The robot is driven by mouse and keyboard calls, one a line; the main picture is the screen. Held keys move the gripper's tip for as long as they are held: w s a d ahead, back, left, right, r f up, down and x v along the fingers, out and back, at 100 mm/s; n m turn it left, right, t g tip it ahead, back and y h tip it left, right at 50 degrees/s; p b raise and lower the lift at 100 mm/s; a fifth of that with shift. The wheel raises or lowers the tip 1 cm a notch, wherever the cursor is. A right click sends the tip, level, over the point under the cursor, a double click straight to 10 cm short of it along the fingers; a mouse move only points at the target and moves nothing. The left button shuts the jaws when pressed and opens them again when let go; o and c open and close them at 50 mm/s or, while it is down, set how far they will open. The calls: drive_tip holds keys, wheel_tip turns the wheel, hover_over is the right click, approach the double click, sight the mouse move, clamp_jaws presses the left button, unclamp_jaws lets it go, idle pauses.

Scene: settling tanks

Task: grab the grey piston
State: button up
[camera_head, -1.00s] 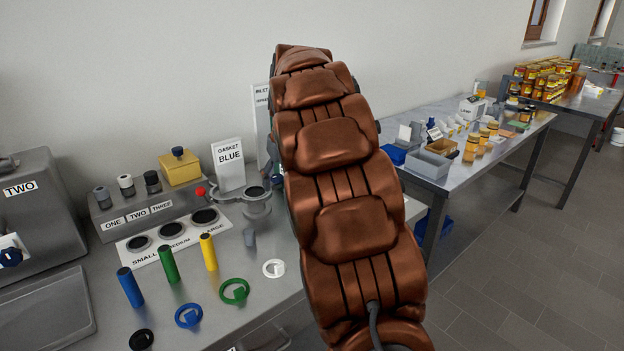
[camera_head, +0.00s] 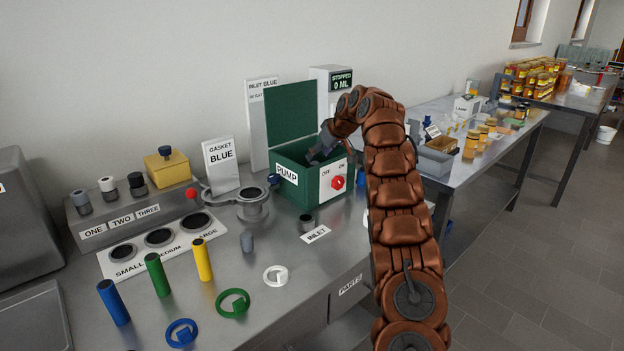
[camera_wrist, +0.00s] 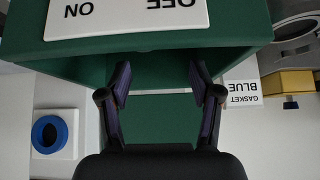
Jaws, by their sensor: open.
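A small grey cylinder with a rounded top (camera_head: 247,241) stands upright on the steel bench, left of the INLET label; it looks like the grey piston. My gripper (camera_head: 318,152) is at the opening of the green PUMP box (camera_head: 297,197), to the right of and above the cylinder. In the wrist view, the two fingers of my gripper (camera_wrist: 160,76) are apart with nothing between them, in front of the green box (camera_wrist: 160,55). I see no piston in the wrist view.
The box's green lid (camera_head: 292,118) stands open behind my gripper. Blue (camera_head: 113,303), green (camera_head: 158,275) and yellow (camera_head: 203,259) rods stand left of the cylinder. A metal flanged fitting (camera_head: 252,205) is behind it, a white ring (camera_head: 276,275) in front.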

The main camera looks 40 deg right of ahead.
sight(315, 163)
drive_tip(key=shift+t, duration=0.3)
drive_tip(key=shift+w+d+f+p, duration=0.3)
drive_tip(key=shift+w+d+f, duration=0.3)
drive_tip(key=shift+f, duration=0.15)
drive_tip(key=shift+w+d+f+p, duration=0.25)
drive_tip(key=shift+w+d+f, duration=0.25)
drive_tip(key=shift+f, duration=0.2)
drive_tip(key=shift+p+x, duration=1.1)
drive_tip(key=shift+x, duration=1.25)
drive_tip(key=shift+s+d, duration=0.1)
clamp_jaws()
